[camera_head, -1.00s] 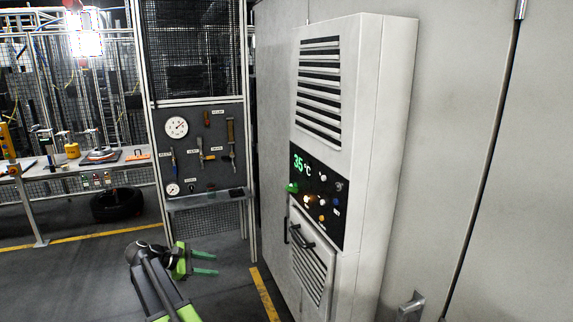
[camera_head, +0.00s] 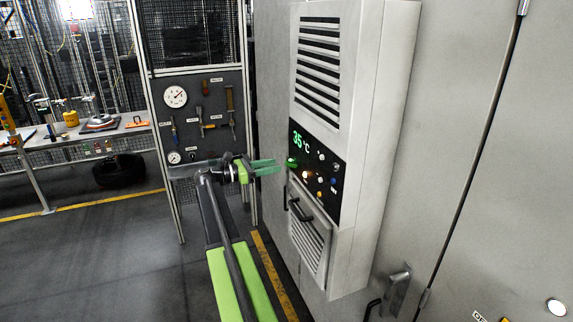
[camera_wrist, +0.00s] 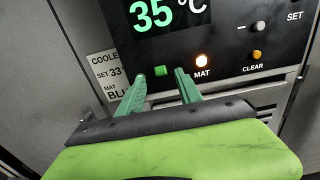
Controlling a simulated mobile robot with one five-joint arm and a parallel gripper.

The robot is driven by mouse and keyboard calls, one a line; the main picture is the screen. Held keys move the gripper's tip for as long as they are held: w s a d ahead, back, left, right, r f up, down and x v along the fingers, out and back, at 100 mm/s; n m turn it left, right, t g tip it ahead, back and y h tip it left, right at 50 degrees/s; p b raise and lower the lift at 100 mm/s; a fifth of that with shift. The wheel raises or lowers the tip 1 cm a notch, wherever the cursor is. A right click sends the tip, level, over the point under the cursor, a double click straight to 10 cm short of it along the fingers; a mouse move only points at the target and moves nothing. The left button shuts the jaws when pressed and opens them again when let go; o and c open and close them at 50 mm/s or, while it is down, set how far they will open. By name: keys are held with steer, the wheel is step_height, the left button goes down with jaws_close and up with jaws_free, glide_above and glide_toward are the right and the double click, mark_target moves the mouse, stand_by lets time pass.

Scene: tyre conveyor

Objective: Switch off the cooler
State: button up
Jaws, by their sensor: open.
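The cooler (camera_head: 369,110) is a tall pale grey cabinet with a vent grille on the right in the head view. Its black control panel (camera_head: 327,172) reads 35 °C in green. Contact cannot be told. The gripper holds nothing.
A lit button marked MAT (camera_wrist: 202,60) and a yellow one marked CLEAR (camera_wrist: 257,54) are close to the right. A label (camera_wrist: 108,76) is on the left. Below the panel is a vented door with a black handle (camera_head: 300,210).

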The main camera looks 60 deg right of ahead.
mark_target(285, 163)
steer(key=x, duration=0.7)
jaws_close()
